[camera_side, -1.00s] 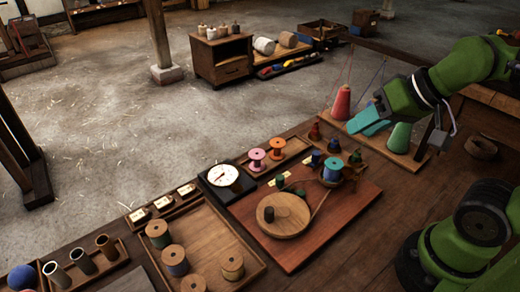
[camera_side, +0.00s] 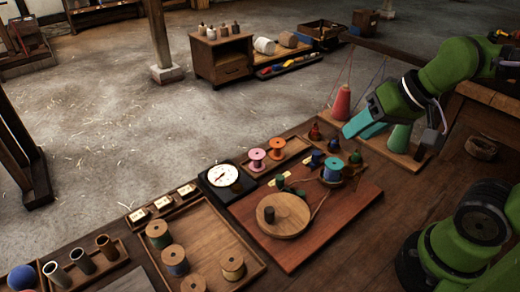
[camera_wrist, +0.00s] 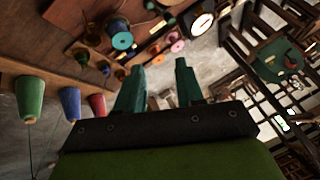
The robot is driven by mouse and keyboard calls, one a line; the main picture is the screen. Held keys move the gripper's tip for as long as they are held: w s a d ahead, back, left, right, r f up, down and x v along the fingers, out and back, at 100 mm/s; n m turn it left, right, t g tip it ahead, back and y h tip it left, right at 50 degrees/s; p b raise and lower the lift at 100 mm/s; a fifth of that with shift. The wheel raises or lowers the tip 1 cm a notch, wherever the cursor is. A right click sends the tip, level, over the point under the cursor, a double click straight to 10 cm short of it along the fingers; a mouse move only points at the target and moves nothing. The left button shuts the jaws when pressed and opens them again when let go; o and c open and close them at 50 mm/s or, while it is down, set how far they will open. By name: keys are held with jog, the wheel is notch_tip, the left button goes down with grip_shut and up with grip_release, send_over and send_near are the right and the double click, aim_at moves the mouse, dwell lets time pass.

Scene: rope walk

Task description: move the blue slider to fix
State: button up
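A small blue piece (camera_side: 317,158) stands at the back of the red-brown board (camera_side: 330,238), left of a teal-topped spool (camera_side: 332,170). It may be the blue slider, but I cannot tell for sure. Pale label plates (camera_side: 280,181) lie near the board's back edge; their writing is too small to read, so I cannot pick out "fix". My gripper (camera_side: 355,133) is in the air above the back right of the bench, right of the blue piece and apart from it. In the wrist view its teal fingers (camera_wrist: 158,78) are spread with nothing between them.
Red (camera_side: 341,102) and green (camera_side: 399,137) cones stand close to my gripper, with threads rising from them. A round wooden disc (camera_side: 285,215) sits on the board. A white dial (camera_side: 222,175) and a tray of spools (camera_side: 213,240) are to the left.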

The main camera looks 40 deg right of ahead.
aim_at(317, 152)
jog(key=w+d+f+n+g+h, duration=0.1)
jog(key=w+d+f+g, duration=0.15)
jog(key=w, duration=0.25)
jog(key=w+d+f+n+g, duration=0.2)
jog(key=w+f, duration=0.1)
jog(key=w, duration=0.2)
jog(key=w+d+f+n+g+h, duration=0.1)
jog(key=w+d+f+g, duration=0.15)
jog(key=w, duration=0.25)
notch_tip(317, 152, down, 11)
jog(key=shift+s+a+f, duration=0.1)
jog(key=shift+s+f, duration=0.05)
jog(key=shift+f, duration=0.05)
jog(key=shift+d, duration=2.15)
jog(key=shift+a, duration=0.25)
notch_tip(317, 152, up, 7)
